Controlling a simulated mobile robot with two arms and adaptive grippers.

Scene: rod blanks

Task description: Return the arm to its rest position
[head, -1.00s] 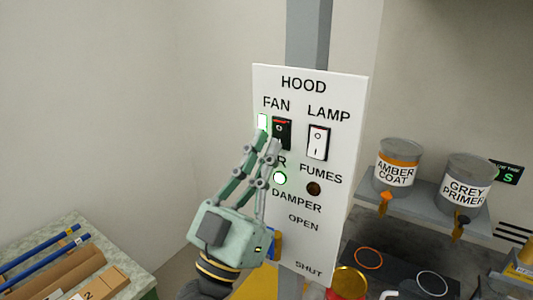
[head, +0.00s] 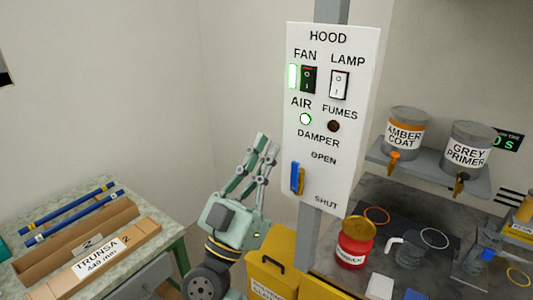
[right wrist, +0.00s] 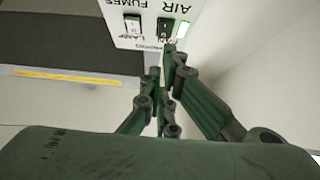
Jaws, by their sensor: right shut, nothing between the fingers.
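My right gripper (head: 266,145) is a pale green two-finger gripper, shut and empty, pointing up to the left of the white hood panel (head: 358,180) and apart from it. The panel has a black fan switch (head: 308,79) with a lit green lamp (head: 292,76) beside it. A white lamp switch (head: 339,84) is to its right. The air light (head: 305,119) glows green and the fumes light (head: 333,126) is dark. The damper lever (head: 295,177) is blue. In the right wrist view my fingers (right wrist: 169,60) show below the upside-down panel. My left gripper is not in view.
A shelf (head: 420,175) at right holds an amber coat can (head: 405,127) and a grey primer can (head: 468,150). A red can (head: 352,250) stands on the dark bench. A yellow bin (head: 272,265) is below the panel. At left, a table (head: 120,174) holds blue rods and cardboard trays.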

